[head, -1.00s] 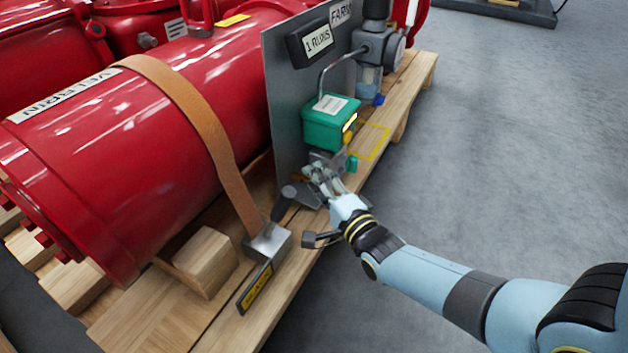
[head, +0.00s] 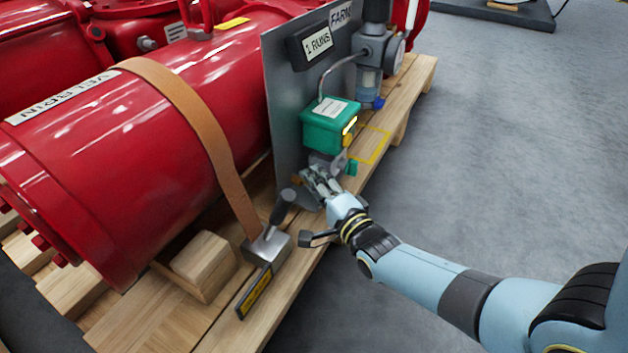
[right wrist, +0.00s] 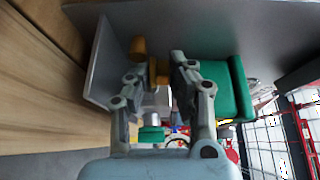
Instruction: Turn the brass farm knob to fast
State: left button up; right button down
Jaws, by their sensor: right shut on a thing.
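My right gripper (head: 312,178) is just below the box, by grey fittings. In the right wrist view, my right gripper (right wrist: 158,66) is shut on a brass part (right wrist: 158,72) between its fingertips. Another brass-coloured piece (right wrist: 138,48) is just beyond the left finger. The fingers partly hide the held part, and its setting is unreadable. My left gripper is out of view.
A large red cylinder (head: 120,150) with a tan strap (head: 190,105) lies left of the panel. A black-handled lever (head: 283,207) rises from a metal block near the gripper. The wooden pallet (head: 290,265) lies underneath. The grey floor at right is open.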

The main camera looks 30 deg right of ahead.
jog(key=shift+w+r, duration=0.1)
jog(key=shift+r, duration=0.1)
jog(key=n+y, duration=0.2)
jog(key=y, duration=0.1)
jog(key=n+g+y, duration=0.1)
jog(key=y, duration=0.1)
jog(key=shift+w+d+r, duration=0.1)
jog(key=shift+d, duration=0.25)
jog(key=shift+w+d+n+g+y, duration=0.15)
jog(key=shift+n+g+y, duration=0.65)
jog(key=shift+n+y, duration=0.55)
jog(key=shift+w+d+n+g+y, duration=0.1)
jog(key=shift+n+g+y, duration=0.8)
jog(key=shift+y, duration=0.75)
jog(key=c, duration=1.3)
grip_release()
jog(key=shift+r, duration=0.1)
jog(key=shift+s, duration=0.1)
jog(key=shift+s+f, duration=0.1)
jog(key=shift+f, duration=0.1)
jog(key=v, duration=1.1)
jog(key=shift+s+d, duration=0.2)
jog(key=shift+d, duration=0.15)
